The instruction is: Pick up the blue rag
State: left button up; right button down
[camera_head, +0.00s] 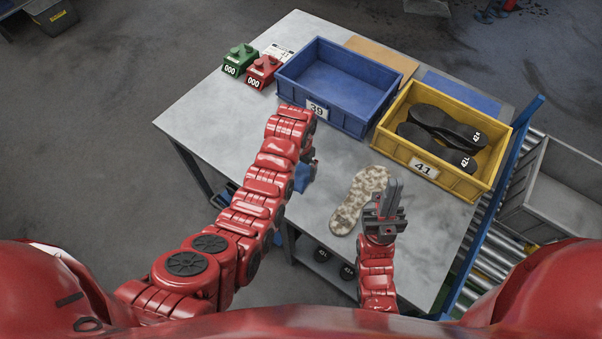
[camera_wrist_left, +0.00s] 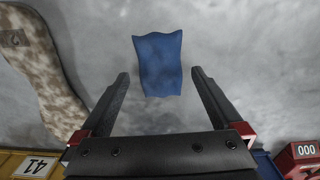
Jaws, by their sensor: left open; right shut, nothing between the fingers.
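The blue rag (camera_head: 305,177) shows as a small blue patch beside my left arm, which hides part of it in the head view. In the left wrist view the rag (camera_wrist_left: 160,65) lies on the grey table, centred across the gap between the fingers. My left gripper (camera_wrist_left: 160,75) is open, with one finger on each side of the rag's lower part in the picture and no visible contact. Its height above the rag is hard to tell. In the head view my left arm mostly hides it. My right gripper (camera_head: 391,190) is shut and empty, pointing up beside the patterned sole.
A patterned sole (camera_head: 357,200) lies right of the rag. An empty blue crate (camera_head: 295,97) and a yellow crate (camera_head: 392,145) holding dark soles stand at the back. Green (camera_head: 238,62) and red (camera_head: 262,70) blocks are at the back left. The table (camera_head: 200,115) is clear at left.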

aim_at(300, 175)
pick_arm(q)
jog(key=shift+w+d+f+p, duration=0.1)
jog(key=shift+f+p, duration=0.6)
jog(key=shift+f, duration=0.9)
jog(key=c, duration=1.1)
